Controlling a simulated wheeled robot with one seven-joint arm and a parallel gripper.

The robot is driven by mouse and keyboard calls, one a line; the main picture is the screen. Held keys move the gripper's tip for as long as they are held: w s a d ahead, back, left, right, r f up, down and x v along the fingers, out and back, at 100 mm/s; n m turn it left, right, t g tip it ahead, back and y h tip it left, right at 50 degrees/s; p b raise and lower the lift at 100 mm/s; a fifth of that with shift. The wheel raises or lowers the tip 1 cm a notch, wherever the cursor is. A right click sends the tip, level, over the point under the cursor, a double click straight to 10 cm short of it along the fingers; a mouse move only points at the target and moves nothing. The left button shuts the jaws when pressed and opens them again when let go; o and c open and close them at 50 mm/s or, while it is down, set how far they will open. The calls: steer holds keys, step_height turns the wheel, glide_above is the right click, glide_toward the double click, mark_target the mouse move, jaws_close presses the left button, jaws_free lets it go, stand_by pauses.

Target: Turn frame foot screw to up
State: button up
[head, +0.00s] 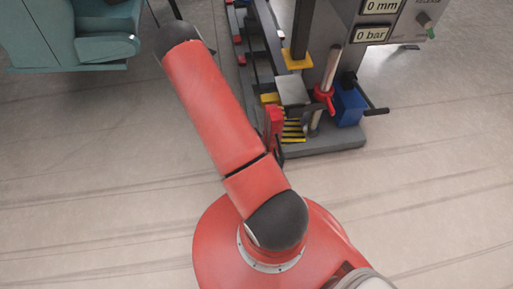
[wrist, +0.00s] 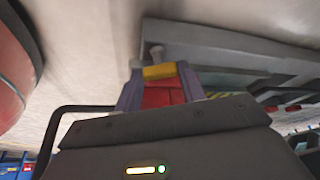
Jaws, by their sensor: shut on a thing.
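In the wrist view, my gripper (wrist: 160,77) has its two fingers on either side of a small yellow block, which looks like the head of the frame foot screw (wrist: 159,71). The gripper is shut on it. A short grey stud rises behind the yellow block, against the grey frame (wrist: 215,45). Which way the screw is set cannot be told. In the head view, my arm reaches to the machine's base, and the fingertips and the screw cannot be made out there.
The grey machine base (head: 335,142) carries a blue bin (head: 349,106), a red-collared post (head: 325,97) and yellow-striped parts (head: 293,131). Display panels (head: 372,34) stand above. A teal machine (head: 60,40) is at the upper left. The floor around my base is open.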

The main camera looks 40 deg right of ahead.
steer(key=n+b, duration=0.1)
steer(key=n, duration=0.1)
steer(key=n+t+b, duration=0.1)
steer(key=b, duration=0.1)
steer(key=shift+s+f+n+t, duration=0.2)
steer(key=shift+n+t, duration=0.1)
steer(key=shift+n, duration=0.1)
steer(key=shift+r+n+b, duration=0.15)
steer(key=shift+n+b, duration=0.25)
steer(key=shift+n, duration=0.4)
steer(key=shift+d+t, duration=0.1)
steer(key=shift+t, duration=0.2)
steer(key=shift+r, duration=0.1)
